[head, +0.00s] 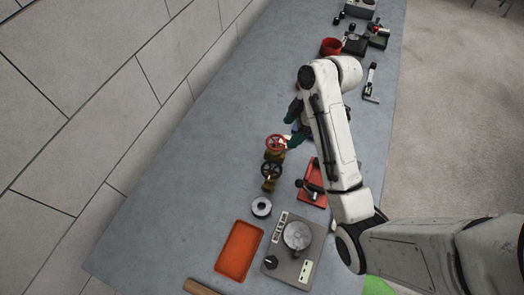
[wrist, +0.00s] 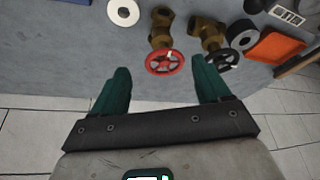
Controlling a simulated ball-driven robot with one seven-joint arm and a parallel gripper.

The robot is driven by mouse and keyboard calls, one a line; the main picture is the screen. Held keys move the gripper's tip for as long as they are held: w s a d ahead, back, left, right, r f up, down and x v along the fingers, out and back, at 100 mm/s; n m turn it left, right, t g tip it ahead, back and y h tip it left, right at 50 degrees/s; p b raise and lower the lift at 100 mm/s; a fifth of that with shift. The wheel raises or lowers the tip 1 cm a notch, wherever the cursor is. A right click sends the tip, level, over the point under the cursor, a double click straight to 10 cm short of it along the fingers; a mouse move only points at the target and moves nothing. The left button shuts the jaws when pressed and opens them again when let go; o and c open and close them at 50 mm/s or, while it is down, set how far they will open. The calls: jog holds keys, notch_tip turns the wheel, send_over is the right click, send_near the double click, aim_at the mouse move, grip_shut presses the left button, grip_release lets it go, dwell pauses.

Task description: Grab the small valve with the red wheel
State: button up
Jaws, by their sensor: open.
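The small valve with the red wheel (head: 275,143) stands on the grey table, its brass body mostly below the wheel. In the wrist view its red wheel (wrist: 165,63) lies between my two teal fingertips, with its brass body (wrist: 160,30) beyond. A similar brass valve with a black wheel (head: 270,170) stands close beside it; it also shows in the wrist view (wrist: 208,36). My gripper (wrist: 161,67) is open and empty. Its right fingertip appears between the two wheels. In the head view my arm partly hides the gripper, and I cannot tell whether the fingers touch the wheel.
A red tray (head: 311,190) with a dark tool lies right of the valves. The table left of the valves is clear.

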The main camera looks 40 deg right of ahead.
aim_at(281, 141)
jog(key=shift+a+f, duration=0.3)
jog(key=b+x, duration=0.3)
jog(key=shift+w, duration=0.1)
jog(key=shift+w+a+f+p, duration=0.15)
jog(key=shift+a+f+p, duration=0.05)
jog(key=shift+f+p, duration=0.1)
jog(key=shift+p+x, duration=0.6)
jog(key=shift+x, duration=2.65)
jog(key=shift+w+a+r, duration=0.1)
jog(key=shift+a, duration=0.1)
jog(key=shift+c, duration=0.2)
jog(key=c, duration=1.1)
